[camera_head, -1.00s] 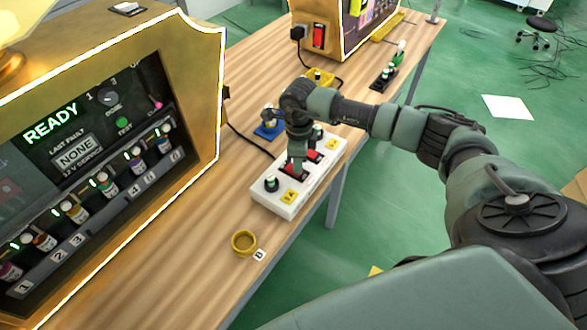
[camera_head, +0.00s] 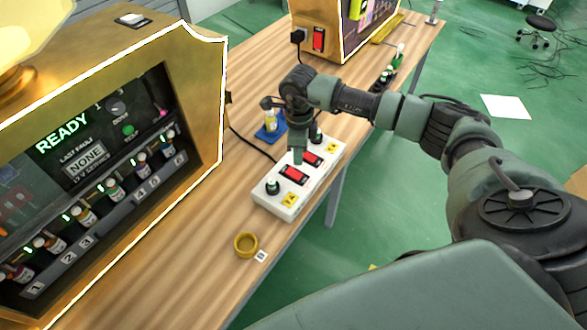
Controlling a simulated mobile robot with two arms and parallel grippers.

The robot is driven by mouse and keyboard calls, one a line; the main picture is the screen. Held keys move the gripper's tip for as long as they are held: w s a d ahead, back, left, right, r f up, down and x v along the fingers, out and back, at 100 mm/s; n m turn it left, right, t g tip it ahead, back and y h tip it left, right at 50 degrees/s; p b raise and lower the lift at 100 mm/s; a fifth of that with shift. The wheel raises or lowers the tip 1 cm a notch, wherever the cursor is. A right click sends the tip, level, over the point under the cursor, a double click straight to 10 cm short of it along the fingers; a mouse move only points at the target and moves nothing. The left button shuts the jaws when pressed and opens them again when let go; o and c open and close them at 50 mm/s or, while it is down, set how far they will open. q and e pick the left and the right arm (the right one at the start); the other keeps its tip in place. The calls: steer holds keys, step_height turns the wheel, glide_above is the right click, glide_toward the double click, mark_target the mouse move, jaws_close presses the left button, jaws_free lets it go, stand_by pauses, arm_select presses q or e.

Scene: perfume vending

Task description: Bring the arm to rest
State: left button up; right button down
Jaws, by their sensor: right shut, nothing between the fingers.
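My right arm reaches in from the right over the wooden table. Its gripper (camera_head: 298,154) points down above the white power strip (camera_head: 279,204). The gripper is shut and holds nothing. I cannot tell whether the fingertips touch the strip. My left gripper is not in view.
A gold vending machine (camera_head: 205,110) with a lit READY panel stands at left. Another machine (camera_head: 325,45) stands at the back. A blue holder (camera_head: 270,131) with a small bottle is beside the gripper. A yellow ring (camera_head: 246,244) lies in front. Green floor is open beyond the table's right edge.

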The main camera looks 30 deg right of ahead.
steer(key=shift+r, duration=0.5)
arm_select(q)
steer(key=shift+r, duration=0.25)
